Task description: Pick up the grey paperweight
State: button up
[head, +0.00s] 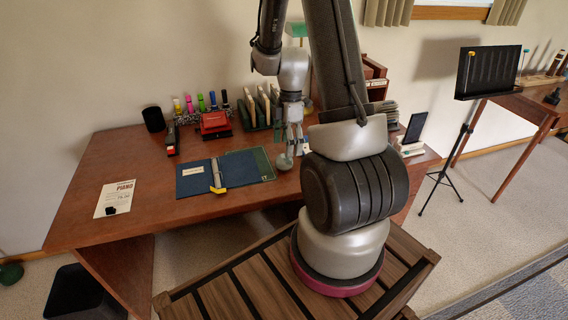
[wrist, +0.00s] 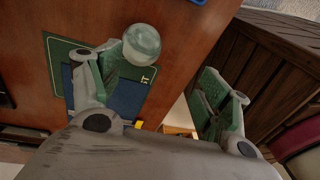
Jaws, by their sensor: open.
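The grey paperweight (head: 284,162) is a small rounded dome on the brown desk, just right of the open blue and green folder. In the wrist view the paperweight (wrist: 141,45) looks glassy and pale grey-green, close by the left finger's tip. My gripper (head: 291,149) points down just above and beside the paperweight. In the wrist view my gripper (wrist: 157,72) is open, its fingers wide apart with nothing held between them. The paperweight appears nearer the left finger than the right; I cannot tell whether they touch.
The folder (head: 240,167) lies left of the paperweight, with a yellow-tipped item on it. A red box (head: 214,122), a stapler-like item (head: 172,139), a black cup (head: 153,119) and a file rack stand at the back.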

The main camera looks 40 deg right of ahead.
aim_at(284, 155)
jog(key=n, duration=0.1)
jog(key=w+n, duration=0.1)
jog(key=shift+w+d+r+n+t, duration=0.15)
jog(key=shift+n+t, duration=0.15)
jog(key=n, duration=0.2)
jog(key=shift+w+d+n, duration=0.1)
jog(key=shift+w+n, duration=0.1)
jog(key=shift+n, duration=0.1)
jog(key=shift+f, duration=0.25)
jog(key=shift+n, duration=0.3)
notch_tip(284, 155, down, 7)
jog(key=shift+w+f, duration=0.15)
jog(key=shift+f, duration=0.05)
jog(key=shift+c, duration=0.2)
